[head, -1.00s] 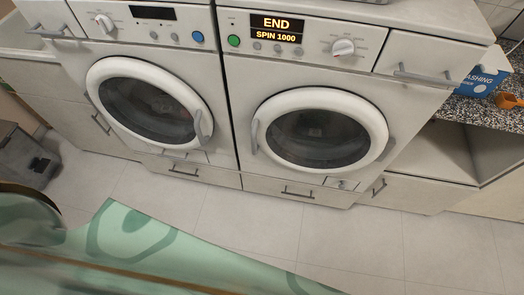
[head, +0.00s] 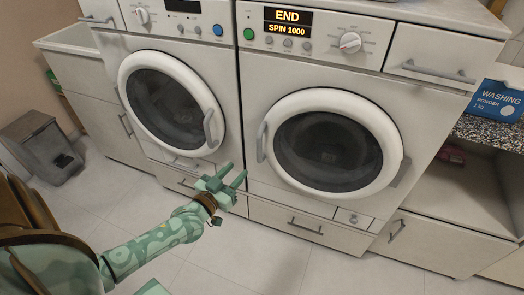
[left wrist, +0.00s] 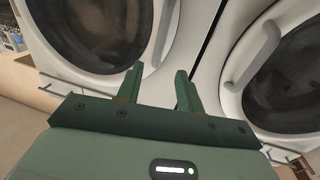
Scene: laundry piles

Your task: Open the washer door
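The right machine's white round door (head: 398,125) looks shut, under a lit display (head: 288,22) reading "END SPIN 1000". Its grey handle (head: 261,142) is on the door's left side; it also shows in the left wrist view (left wrist: 256,54). The left machine's round door (head: 133,67) also looks shut, with a grey handle (head: 208,128) on its right side. My left gripper (head: 236,172) is open and empty, below and left of the right machine's handle, in front of the gap between the machines. In the left wrist view its fingers (left wrist: 160,73) stand apart. My right gripper is out of view.
Drawers with bar handles (head: 305,226) run below the machines. A blue washing powder box (head: 497,101) stands on a speckled counter at right, above an open shelf. A grey bin (head: 42,150) is on the floor at left. The tiled floor in front is clear.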

